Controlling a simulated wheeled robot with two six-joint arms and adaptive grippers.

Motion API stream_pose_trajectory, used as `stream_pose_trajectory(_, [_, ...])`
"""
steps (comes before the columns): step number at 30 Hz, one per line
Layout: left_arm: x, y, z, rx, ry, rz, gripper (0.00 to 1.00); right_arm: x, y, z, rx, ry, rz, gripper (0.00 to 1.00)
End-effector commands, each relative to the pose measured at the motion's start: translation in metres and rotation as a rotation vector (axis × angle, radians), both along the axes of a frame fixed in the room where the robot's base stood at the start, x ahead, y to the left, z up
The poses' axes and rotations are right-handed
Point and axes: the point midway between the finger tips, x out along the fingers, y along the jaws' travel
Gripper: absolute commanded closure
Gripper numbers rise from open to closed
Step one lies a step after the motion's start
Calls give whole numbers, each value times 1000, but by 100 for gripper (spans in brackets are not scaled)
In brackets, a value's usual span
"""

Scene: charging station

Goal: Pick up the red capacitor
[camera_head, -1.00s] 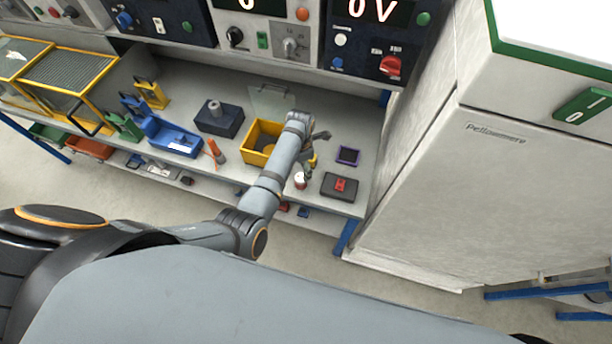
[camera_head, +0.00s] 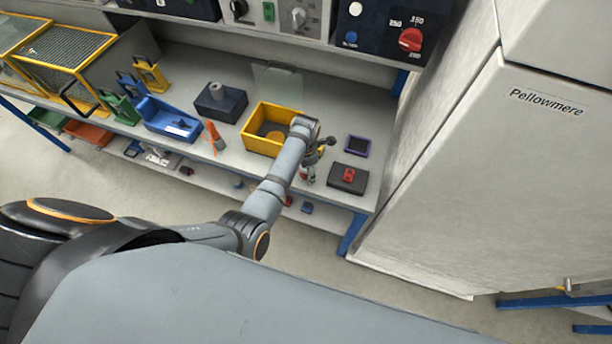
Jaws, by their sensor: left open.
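The likely red capacitor (camera_head: 308,179) is a small upright cylinder with a pale top, near the front edge of the bench. It is small and partly hidden by my left gripper. My left gripper (camera_head: 313,166) is open and points down right at it, to the right of the yellow bin. I cannot tell whether the fingers are around it or only above it. My right gripper is not in view.
A yellow bin (camera_head: 249,137) stands left of my gripper. A dark box with a red part on top (camera_head: 333,181) and a purple-rimmed square (camera_head: 357,153) lie close on its right. An orange-handled tool (camera_head: 212,132) and blue tray are further left. A tall cabinet (camera_head: 450,190) bounds the right.

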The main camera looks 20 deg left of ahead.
Motion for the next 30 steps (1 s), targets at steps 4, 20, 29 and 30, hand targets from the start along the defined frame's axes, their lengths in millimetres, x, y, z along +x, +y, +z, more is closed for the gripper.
stream_pose_trajectory(4, [0,0,-8,-1,-1,0,31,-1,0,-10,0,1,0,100])
stream_pose_trajectory(20, [0,0,-7,-1,-1,0,85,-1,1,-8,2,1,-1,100])
stream_pose_trajectory(29, [0,0,-6,-1,-1,0,92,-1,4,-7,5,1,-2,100])
stream_pose_trajectory(30, [0,0,-4,-1,-1,-1,92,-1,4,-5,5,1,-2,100])
